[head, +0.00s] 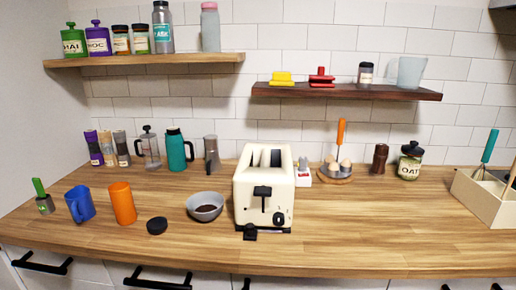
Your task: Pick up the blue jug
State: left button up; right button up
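No item is clearly marked as the blue jug. A blue cup-like vessel with a handle on its left (80,204) stands upright on the wooden counter at the far left, beside an orange cup (122,204). A teal jug with a dark lid and handle (176,150) stands farther back on the counter, near the wall. A pale blue, translucent vessel (411,73) stands at the right end of the dark right shelf. Neither of my grippers shows in the head view.
A cream toaster (264,188) stands mid-counter, with a grey bowl (205,207) and a black round lid (157,226) to its left. A green-handled tool (42,197) stands left of the blue vessel. A wooden caddy (484,197) is at the right. The front right counter is clear.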

aim_at(79, 201)
jog(key=u, duration=1.25)
jog(key=i+j+z, duration=0.15)
jog(key=j, duration=0.35)
jog(key=i+j+z, duration=0.15)
jog(key=j, duration=0.35)
jog(key=i+j+z, duration=0.15)
jog(key=j, duration=0.35)
jog(key=j+z, duration=0.15)
jog(key=j, duration=0.4)
jog(key=i, duration=0.05)
